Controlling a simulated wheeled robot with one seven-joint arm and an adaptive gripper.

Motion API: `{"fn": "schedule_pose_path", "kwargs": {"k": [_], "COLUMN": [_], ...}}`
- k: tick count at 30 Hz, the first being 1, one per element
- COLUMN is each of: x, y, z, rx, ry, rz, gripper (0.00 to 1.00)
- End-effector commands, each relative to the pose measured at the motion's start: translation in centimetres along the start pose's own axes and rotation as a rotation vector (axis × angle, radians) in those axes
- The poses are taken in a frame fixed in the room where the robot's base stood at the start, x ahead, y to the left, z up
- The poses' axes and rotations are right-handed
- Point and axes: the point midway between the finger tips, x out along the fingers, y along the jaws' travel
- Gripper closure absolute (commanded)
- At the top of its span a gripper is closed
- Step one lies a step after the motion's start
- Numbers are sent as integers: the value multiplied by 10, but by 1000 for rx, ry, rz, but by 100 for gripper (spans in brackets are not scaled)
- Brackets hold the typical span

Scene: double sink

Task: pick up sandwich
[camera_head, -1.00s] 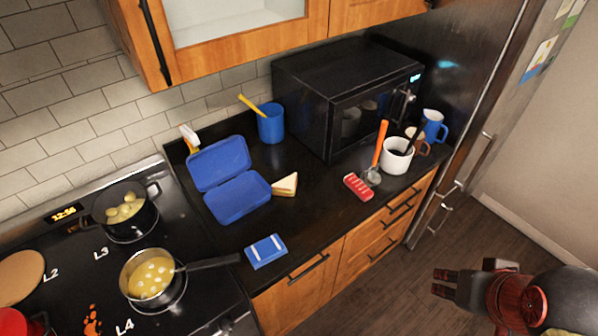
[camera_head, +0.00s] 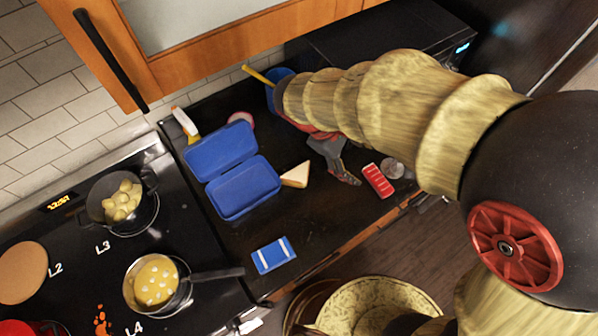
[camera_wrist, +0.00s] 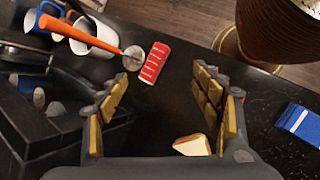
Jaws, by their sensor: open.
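The sandwich (camera_head: 296,175), a white and tan wedge, lies on the black counter just right of the open blue lunch box (camera_head: 243,187). In the wrist view the sandwich (camera_wrist: 193,145) shows at the lower middle, between the fingers and nearer the right one. My gripper (camera_head: 349,176) is over the counter to the right of the sandwich, pointing down. In the wrist view my gripper (camera_wrist: 165,95) has its two yellow-padded fingers wide apart with nothing held. The sandwich's lower part is cut off by the gripper body in the wrist view.
A red item with white stripes (camera_head: 378,180) lies right of my gripper. A blue packet (camera_head: 273,255) lies near the front edge. A blue cup (camera_head: 281,88) stands behind, partly hidden by my arm. Pots (camera_head: 157,282) sit on the stove at left. The microwave (camera_head: 400,35) stands at the back.

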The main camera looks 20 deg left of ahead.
Motion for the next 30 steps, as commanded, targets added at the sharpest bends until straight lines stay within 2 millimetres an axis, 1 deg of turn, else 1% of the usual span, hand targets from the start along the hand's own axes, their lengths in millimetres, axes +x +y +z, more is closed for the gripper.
{"fn": "schedule_pose_path", "kwargs": {"k": [1, 5, 6, 9, 12, 15, 19, 22, 24, 30], "x": [-3, -6, -6, -7, -6, -4, -2, 1, 4, 20], "y": [-8, -28, -36, -60, -86, -109, -130, -136, -135, -123], "z": [-22, -74, -90, -129, -161, -185, -204, -210, -212, -210], "rx": [-100, -332, -401, -567, -710, -817, -903, -933, -940, -940], "ry": [-42, -141, -173, -247, -314, -366, -409, -426, -430, -430], "rz": [41, 165, 207, 316, 421, 509, 586, 615, 621, 621], "gripper": [34, 34, 34, 34, 34, 34, 34, 34, 34, 34]}}
